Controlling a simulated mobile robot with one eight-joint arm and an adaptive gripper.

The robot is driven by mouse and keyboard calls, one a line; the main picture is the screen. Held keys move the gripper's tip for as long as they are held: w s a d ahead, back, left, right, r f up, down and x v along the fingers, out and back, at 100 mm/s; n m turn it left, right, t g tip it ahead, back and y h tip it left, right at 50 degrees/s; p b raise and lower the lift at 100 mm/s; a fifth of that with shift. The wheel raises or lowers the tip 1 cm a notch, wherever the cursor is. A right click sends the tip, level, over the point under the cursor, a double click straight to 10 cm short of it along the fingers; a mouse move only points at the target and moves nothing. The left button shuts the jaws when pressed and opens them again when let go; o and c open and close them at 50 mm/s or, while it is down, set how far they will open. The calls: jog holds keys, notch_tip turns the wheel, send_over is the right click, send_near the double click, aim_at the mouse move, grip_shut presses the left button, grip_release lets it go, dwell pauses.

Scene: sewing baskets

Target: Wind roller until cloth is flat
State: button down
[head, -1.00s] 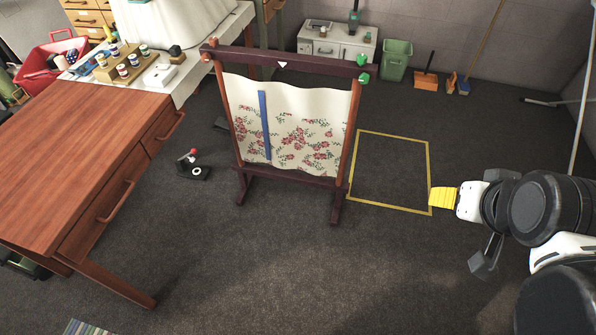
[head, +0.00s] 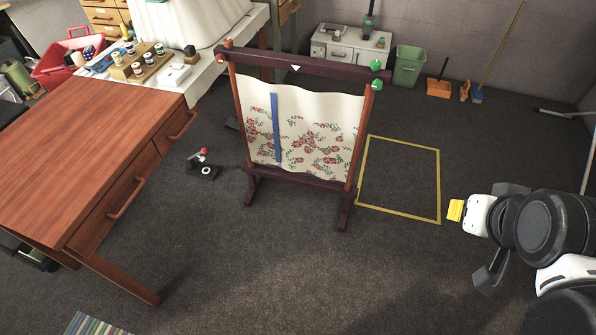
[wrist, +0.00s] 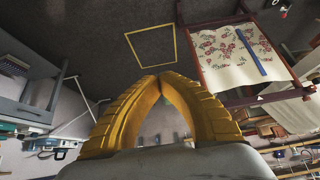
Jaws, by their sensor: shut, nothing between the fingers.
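A dark wooden frame (head: 300,66) stands upright on the floor in the middle of the head view. A cream cloth (head: 340,110) with red flowers and a blue strip (head: 276,127) hangs in it, and its top edge is wavy. Green knobs (head: 376,66) sit at the frame's upper right end, and orange-brown ones at the upper left. The cloth also shows in the wrist view (wrist: 222,70). My gripper (head: 455,210) is at the right, apart from the frame. In the wrist view its yellow fingers (wrist: 158,80) meet at the tips with nothing between them.
A yellow floor outline (head: 439,180) lies empty between the frame and my gripper. A wooden desk (head: 80,150) stands at the left. A small device with a red-tipped lever (head: 204,170) is on the floor. A green bin (head: 408,66) and brooms stand along the back wall.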

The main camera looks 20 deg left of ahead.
jog(key=shift+m, duration=0.4)
jog(key=shift+s+a+p, duration=0.3)
jog(key=shift+a, duration=0.7)
jog(key=shift+s+a+p, duration=0.3)
jog(key=shift+a, duration=0.65)
jog(key=shift+m+h, duration=0.4)
jog(key=shift+h, duration=0.1)
jog(key=shift+s+a, duration=0.2)
jog(key=shift+a, duration=0.5)
jog(key=shift+s+a, duration=0.25)
jog(key=shift+a, duration=0.45)
jog(key=shift+s+a, duration=0.2)
jog(key=shift+a, duration=0.5)
jog(key=c, duration=2.2)
grip_release()
jog(key=o, duration=0.9)
jog(key=shift+o, duration=0.2)
notch_tip(320, 180, up, 6)
jog(key=p, duration=0.6)
